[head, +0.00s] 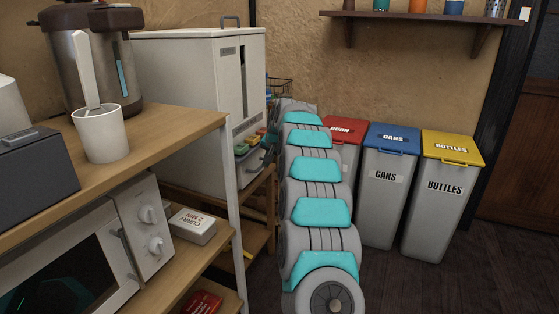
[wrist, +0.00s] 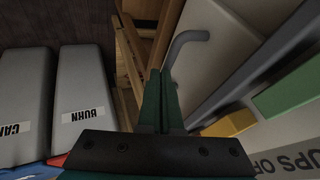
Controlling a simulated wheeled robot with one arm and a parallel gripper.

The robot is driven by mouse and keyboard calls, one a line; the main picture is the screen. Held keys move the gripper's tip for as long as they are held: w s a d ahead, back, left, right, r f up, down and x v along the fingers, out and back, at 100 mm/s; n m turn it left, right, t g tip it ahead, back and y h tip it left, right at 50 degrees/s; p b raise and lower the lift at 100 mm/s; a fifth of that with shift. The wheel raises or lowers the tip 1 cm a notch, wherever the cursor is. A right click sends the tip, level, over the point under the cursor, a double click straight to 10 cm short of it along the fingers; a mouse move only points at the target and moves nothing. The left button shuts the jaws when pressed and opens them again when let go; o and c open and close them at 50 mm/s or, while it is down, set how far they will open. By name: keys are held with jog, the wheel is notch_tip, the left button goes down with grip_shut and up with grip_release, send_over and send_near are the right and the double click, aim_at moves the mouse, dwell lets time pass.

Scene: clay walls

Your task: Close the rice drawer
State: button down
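The rice dispenser (head: 200,90) is a tall white cabinet at the centre left of the head view. Its grey drawer (head: 247,172) juts out at the bottom front, below coloured levers (head: 247,143). My arm covers part of this area. In the wrist view the drawer (wrist: 215,50) is a pale surface with a bent grey handle (wrist: 188,38). My gripper (wrist: 159,75) has its two dark green fingers together, with nothing visible between them. The fingertips are beside the handle's lower end; I cannot tell whether they touch it. The head view hides my gripper behind my arm.
The dispenser stands on a wooden shelf unit (head: 262,185). A red-lidded bin (head: 346,130), a blue-lidded bin (head: 385,190) and a yellow-lidded bin (head: 437,200) stand to the right. A counter (head: 160,130) with a mug (head: 101,135) is at left. Dark floor (head: 400,285) is clear at the front right.

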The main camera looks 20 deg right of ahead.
jog(key=shift+w+a+f, duration=0.1)
jog(key=shift+w+a, duration=0.35)
jog(key=shift+s, duration=0.1)
jog(key=s+d+r, duration=0.3)
jog(key=s+r, duration=0.6)
jog(key=s+a+f+n+g+y, duration=0.15)
jog(key=s+a+n+g, duration=0.3)
jog(key=s+a, duration=1.6)
jog(key=s+f+n+g, duration=0.1)
jog(key=s+f, duration=0.2)
jog(key=s, duration=0.8)
jog(key=s+a+f+n+g+h, duration=0.1)
jog(key=s+f, duration=0.3)
jog(key=s, duration=0.8)
jog(key=s+a+f+n+g, duration=0.1)
jog(key=s+f, duration=0.3)
jog(key=s, duration=0.8)
jog(key=shift+s+a+n+g+h, duration=0.15)
jog(key=shift+n+g+h, duration=0.2)
jog(key=shift+n+g, duration=0.25)
